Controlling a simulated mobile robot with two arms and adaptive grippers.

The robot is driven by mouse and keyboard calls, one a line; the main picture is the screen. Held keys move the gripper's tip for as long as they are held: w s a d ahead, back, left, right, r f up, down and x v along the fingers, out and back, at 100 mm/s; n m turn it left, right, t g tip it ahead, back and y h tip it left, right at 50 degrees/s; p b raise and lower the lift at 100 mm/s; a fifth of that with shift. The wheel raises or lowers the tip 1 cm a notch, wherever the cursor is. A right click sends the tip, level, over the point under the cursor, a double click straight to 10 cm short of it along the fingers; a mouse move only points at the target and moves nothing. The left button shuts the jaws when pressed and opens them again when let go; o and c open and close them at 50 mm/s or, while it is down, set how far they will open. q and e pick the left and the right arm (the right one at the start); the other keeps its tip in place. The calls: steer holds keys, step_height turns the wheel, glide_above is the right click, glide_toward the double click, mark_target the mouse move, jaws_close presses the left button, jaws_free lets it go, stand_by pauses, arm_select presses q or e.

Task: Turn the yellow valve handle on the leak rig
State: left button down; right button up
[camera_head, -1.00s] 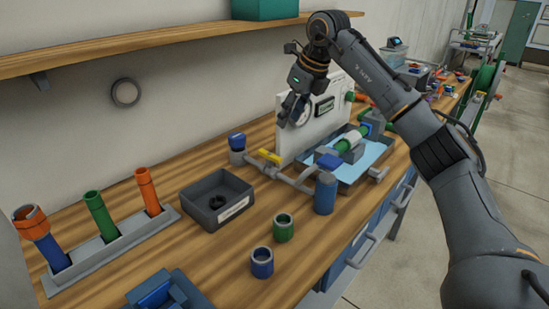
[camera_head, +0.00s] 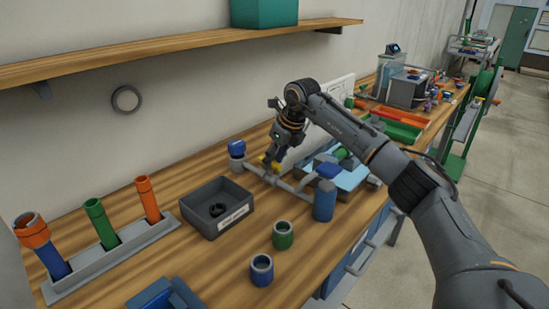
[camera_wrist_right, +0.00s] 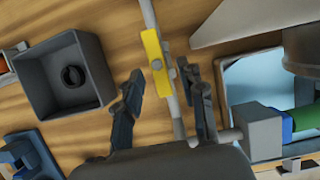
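The yellow valve handle (camera_wrist_right: 155,62) sits on a thin grey pipe of the leak rig. In the right wrist view it lies nearly in line with the pipe, ahead of and between my right gripper's (camera_wrist_right: 166,82) fingers. The fingers are open, one on each side, and show no clear contact with it. In the head view my right gripper (camera_head: 271,158) reaches down from above right to the yellow handle (camera_head: 265,164), partly covering it. The rig's white panel (camera_head: 335,92) is partly hidden behind my right arm. My left gripper is not in view.
A dark grey bin (camera_head: 215,225) holding a black ring stands left of the rig. A blue cylinder (camera_head: 325,200) stands close on the right. Green (camera_head: 283,235) and blue (camera_head: 261,270) couplings stand in front. A rack (camera_head: 120,250) with coloured pipes is at the left.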

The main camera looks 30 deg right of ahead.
jaws_close()
steer(key=shift+m, duration=0.3)
steer(key=m, duration=0.1)
steer(key=m+h+p, duration=0.1)
steer(key=shift+a+m, duration=0.35)
steer(key=shift+m, duration=0.05)
steer(key=m+h, duration=0.1)
steer(key=m, duration=0.2)
steer(key=shift+a+m+h, duration=0.3)
steer(key=shift+m+h, duration=0.1)
steer(key=m+g+h, duration=0.1)
steer(key=m, duration=0.2)
steer(key=m+h, duration=0.1)
steer(key=m, duration=0.3)
steer(key=w+a+m+g+h, duration=0.1)
steer(key=m, duration=0.2)
steer(key=shift+w+a+m+g+p, duration=0.1)
steer(key=shift+m+g+p, duration=0.2)
steer(key=shift+p, duration=0.05)
